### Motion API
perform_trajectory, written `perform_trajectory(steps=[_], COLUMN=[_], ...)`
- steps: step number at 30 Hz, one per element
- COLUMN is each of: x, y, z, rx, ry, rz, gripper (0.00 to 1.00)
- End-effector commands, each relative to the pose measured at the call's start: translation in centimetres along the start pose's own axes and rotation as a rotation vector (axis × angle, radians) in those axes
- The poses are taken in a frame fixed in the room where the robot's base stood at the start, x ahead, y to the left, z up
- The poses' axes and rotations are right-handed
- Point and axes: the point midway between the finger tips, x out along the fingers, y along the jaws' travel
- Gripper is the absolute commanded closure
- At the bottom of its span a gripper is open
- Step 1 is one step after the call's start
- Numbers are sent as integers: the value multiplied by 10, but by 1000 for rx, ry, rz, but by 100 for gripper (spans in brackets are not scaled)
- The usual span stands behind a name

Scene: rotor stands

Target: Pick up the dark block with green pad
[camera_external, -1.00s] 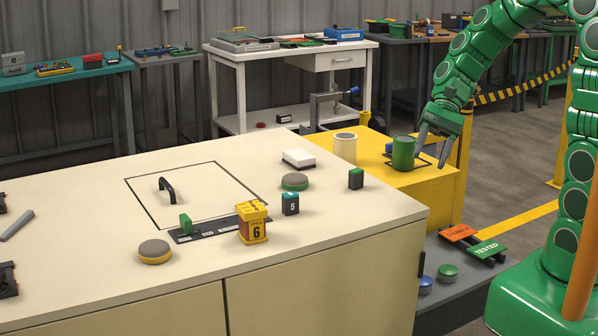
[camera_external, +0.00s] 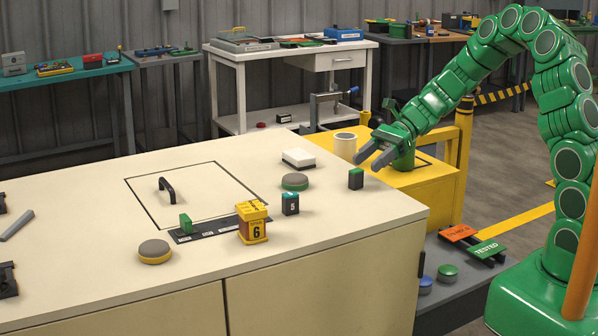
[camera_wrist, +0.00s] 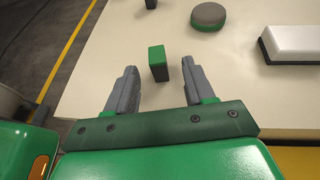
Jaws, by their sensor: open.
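The dark block with a green pad (camera_external: 356,179) stands upright on the cream worktop near its right edge. In the wrist view the block (camera_wrist: 159,64) shows its green top and dark side, centred ahead of the gap between my fingers. My gripper (camera_external: 369,159) is open and empty, a little behind and above the block in the outside view. In the wrist view both grey fingers of my gripper (camera_wrist: 160,82) are spread apart. I cannot tell the exact height between the fingertips and the block.
A round grey-and-green puck (camera_external: 295,181) and a white block (camera_external: 299,158) stand left of the dark block. A small dark block marked 5 (camera_external: 290,204) and a yellow box marked 6 (camera_external: 253,222) stand nearer the front. A yellow stand (camera_external: 425,185) holds a white cylinder (camera_external: 345,146).

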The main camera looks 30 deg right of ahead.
Motion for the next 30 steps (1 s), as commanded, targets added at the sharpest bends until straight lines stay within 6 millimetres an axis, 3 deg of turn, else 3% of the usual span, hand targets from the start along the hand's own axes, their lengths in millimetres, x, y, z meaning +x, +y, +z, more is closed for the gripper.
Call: perform_trajectory(steps=[14,25,30], x=[31,73,78], y=[0,4,3], z=[-1,-3,-3], rx=[3,2,2], ry=[-2,-3,-2], rz=[0,0,-2], gripper=[47,47,47])
